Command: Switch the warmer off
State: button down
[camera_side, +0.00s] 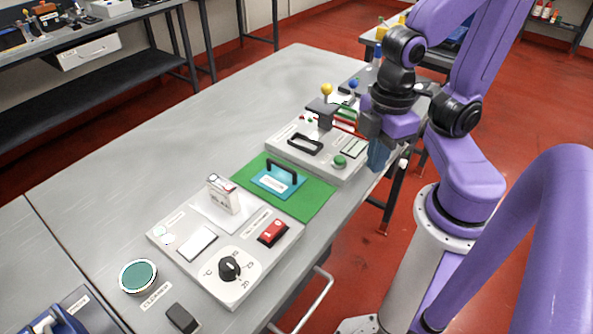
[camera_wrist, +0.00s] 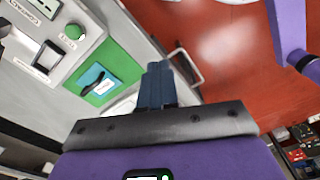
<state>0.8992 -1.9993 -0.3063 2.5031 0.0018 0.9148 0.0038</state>
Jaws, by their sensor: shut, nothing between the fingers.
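The grey unit with a temperature dial, which I take as the warmer (camera_side: 280,254), sits near the front of the table in the side view. A red rocker switch (camera_side: 273,232) is on its right side; its position is too small to tell. A black knob (camera_side: 229,268) on a white dial marked °C is near its front corner. My gripper (camera_side: 378,157) is shut and empty, with blue fingers pointing down by the table's right edge. It is well behind the warmer, beside another grey panel. In the wrist view the shut fingers (camera_wrist: 157,82) hide most of what lies past the green mat.
A green mat (camera_side: 318,200) with a blue handled plate (camera_side: 277,181) lies between the warmer and a grey panel (camera_side: 285,152) with a green button (camera_side: 340,161). The table's left half is clear.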

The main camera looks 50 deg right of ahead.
jog(key=shift+w, duration=0.1)
notch_tip(320, 180, up, 2)
jog(key=n, duration=0.5)
send_over(283, 221)
jog(key=shift+w, duration=0.1)
notch_tip(283, 221, down, 14)
dwell(0.7)
jog(key=shift+f, duration=0.1)
jog(key=shift+d+f, duration=0.1)
dwell(0.4)
jog(key=shift+r, duration=0.85)
